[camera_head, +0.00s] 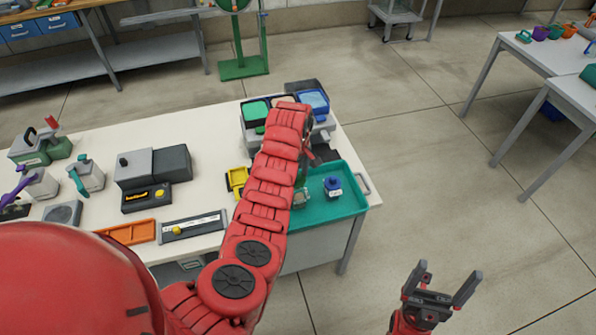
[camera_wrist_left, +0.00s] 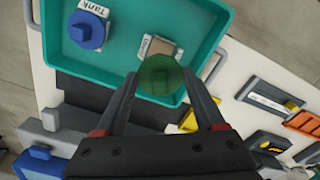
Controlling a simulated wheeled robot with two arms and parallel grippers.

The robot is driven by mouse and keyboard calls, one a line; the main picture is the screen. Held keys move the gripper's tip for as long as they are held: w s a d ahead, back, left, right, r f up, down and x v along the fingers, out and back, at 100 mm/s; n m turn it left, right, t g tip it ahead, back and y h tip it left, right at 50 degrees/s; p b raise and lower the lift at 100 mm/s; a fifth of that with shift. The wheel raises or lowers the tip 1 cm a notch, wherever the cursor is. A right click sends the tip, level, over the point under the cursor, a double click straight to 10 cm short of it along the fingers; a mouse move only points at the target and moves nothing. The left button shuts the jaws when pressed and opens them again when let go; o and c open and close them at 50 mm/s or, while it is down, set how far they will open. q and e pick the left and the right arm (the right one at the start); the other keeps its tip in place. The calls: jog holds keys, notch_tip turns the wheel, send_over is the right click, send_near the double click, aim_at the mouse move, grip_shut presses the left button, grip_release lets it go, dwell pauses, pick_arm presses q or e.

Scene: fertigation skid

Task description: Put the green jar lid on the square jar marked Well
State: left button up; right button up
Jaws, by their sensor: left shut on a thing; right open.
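My left gripper (camera_wrist_left: 160,82) is shut on the green jar lid (camera_wrist_left: 158,74), a round translucent-looking disc held between its fingertips. In the head view the lid (camera_head: 300,181) shows small and partly hidden by my left arm. The square jar (camera_wrist_left: 165,48) stands in the teal tray just beyond the lid in the wrist view, partly covered by it. Its label is too blurred and hidden to read surely. In the head view this jar (camera_head: 302,198) looks clear, below the lid. My right gripper (camera_head: 448,272) is open and empty, over the floor.
The teal tray (camera_head: 345,208) also holds a jar with a blue lid (camera_head: 332,186), marked Tank in the wrist view (camera_wrist_left: 86,30). A grey rack with coloured bins (camera_head: 313,102) stands behind. A yellow holder (camera_head: 237,179) and an orange tray (camera_head: 130,232) lie left.

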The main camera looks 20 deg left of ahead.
pick_arm(q)
jog(key=shift+s+d+f, duration=0.1)
jog(key=shift+s+f, duration=0.05)
jog(key=shift+f, duration=0.1)
jog(key=shift+d+f, duration=0.15)
jog(key=shift+f, duration=0.25)
jog(key=shift+f+b, duration=1.45)
jog(key=shift+f, duration=0.85)
jog(key=o, duration=1.3)
jog(key=shift+r, duration=0.1)
